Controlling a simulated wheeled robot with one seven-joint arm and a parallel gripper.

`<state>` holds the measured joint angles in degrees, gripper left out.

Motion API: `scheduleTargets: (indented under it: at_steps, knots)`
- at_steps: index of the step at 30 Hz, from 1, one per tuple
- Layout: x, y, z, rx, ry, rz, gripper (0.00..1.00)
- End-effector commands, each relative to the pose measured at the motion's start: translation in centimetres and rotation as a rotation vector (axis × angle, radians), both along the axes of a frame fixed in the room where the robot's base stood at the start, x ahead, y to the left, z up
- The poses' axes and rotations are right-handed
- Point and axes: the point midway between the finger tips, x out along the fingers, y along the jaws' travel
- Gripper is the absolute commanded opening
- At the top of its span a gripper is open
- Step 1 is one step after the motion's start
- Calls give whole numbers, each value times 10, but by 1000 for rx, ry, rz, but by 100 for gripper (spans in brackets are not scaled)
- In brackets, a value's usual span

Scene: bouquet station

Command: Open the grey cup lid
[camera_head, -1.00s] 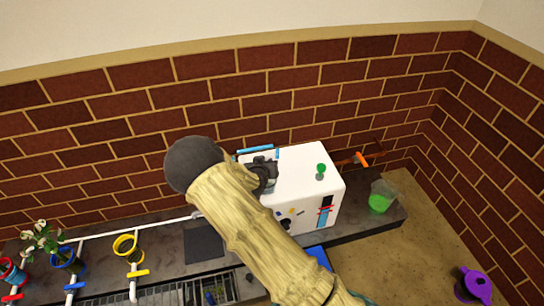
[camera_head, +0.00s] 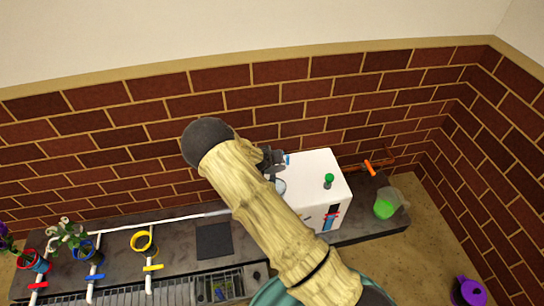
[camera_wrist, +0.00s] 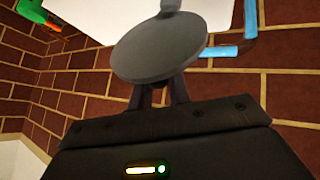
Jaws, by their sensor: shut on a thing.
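The grey lid (camera_wrist: 160,50) is a round disc, large and tilted in the wrist view. A short grey stub shows at its upper edge. My gripper (camera_wrist: 158,95) is shut on the lid's near edge. In the head view, my gripper (camera_head: 272,158) is at the rear left of a white box (camera_head: 313,170), by the wall. A pale grey rounded piece (camera_head: 279,186) shows just below it, partly behind my arm; I cannot tell if it is the lid or the cup. The cup is not clearly visible.
A green knob (camera_head: 328,180) stands on the white box. A blue bar (camera_wrist: 250,20) is beside the lid. An orange-handled pipe (camera_head: 370,167) and a clear container of green stuff (camera_head: 385,207) are to the right. Brick wall (camera_head: 330,100) stands close behind.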

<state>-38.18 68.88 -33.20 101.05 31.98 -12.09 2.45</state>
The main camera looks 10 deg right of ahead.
Motion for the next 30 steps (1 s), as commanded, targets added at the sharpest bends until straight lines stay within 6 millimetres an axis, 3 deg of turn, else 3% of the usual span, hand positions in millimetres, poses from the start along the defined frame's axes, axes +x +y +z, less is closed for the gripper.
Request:
scheduleTargets:
  at_steps: [24,25,27,30]
  knots:
    - [1,7,-8,3,6,9,0]
    - [1,7,-8,3,7,9,22]
    - [1,7,-8,3,7,9,35]
    - [1,6,-7,2,5,7,39]
